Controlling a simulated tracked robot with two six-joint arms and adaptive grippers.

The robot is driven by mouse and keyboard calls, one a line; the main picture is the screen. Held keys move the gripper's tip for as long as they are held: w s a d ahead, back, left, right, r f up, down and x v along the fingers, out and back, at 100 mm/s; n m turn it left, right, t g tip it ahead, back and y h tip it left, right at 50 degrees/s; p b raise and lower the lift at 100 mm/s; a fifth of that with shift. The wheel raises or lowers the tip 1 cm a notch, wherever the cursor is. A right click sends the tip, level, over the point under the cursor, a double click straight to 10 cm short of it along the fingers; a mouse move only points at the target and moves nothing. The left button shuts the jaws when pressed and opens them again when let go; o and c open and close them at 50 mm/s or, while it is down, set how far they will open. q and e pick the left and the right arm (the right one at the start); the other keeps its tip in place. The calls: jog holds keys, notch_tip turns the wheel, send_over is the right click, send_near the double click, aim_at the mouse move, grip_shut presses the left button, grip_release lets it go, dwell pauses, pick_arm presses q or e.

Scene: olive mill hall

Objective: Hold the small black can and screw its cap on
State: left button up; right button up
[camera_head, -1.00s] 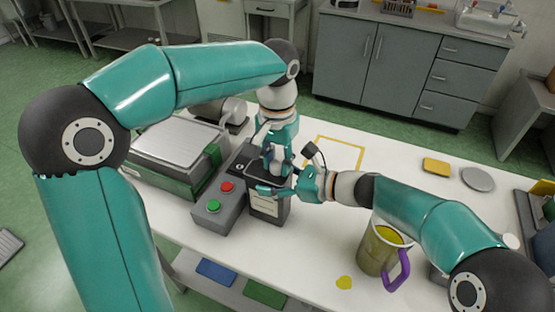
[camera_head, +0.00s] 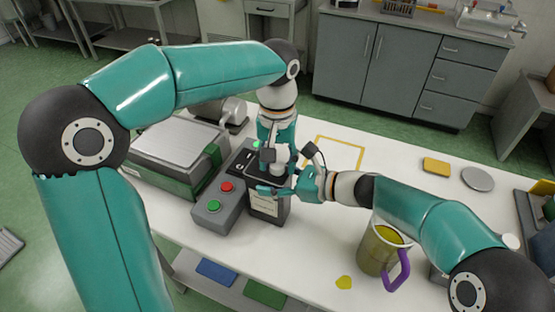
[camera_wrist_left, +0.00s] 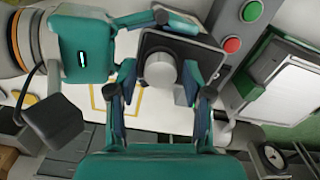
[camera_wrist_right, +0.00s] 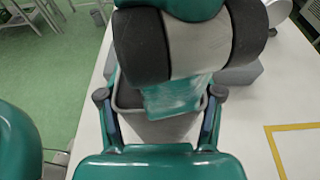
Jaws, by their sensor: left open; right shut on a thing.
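The small black can (camera_head: 268,209), with a pale label on its front, stands upright on the white table. My right gripper (camera_head: 273,190) is shut on the can's upper part from the right; its fingers also cross the can in the left wrist view. The round pale grey cap (camera_wrist_left: 161,70) sits over the middle of the can's top; I cannot tell how tightly it sits. My left gripper (camera_wrist_left: 158,88) points down from above, open, with a finger on each side of the cap and apart from it. In the right wrist view my left gripper hides much of the can.
A grey button box (camera_head: 216,208) with red and green buttons stands close left of the can. A green-sided machine (camera_head: 172,150) is behind it. A jug with a purple handle (camera_head: 380,250) stands at right. A yellow outlined square (camera_head: 338,150) lies behind the arms.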

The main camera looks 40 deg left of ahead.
pick_arm(q)
jog(key=n, duration=0.7)
jog(key=shift+n, duration=0.4)
jog(key=n, duration=0.7)
jog(key=shift+n, duration=0.3)
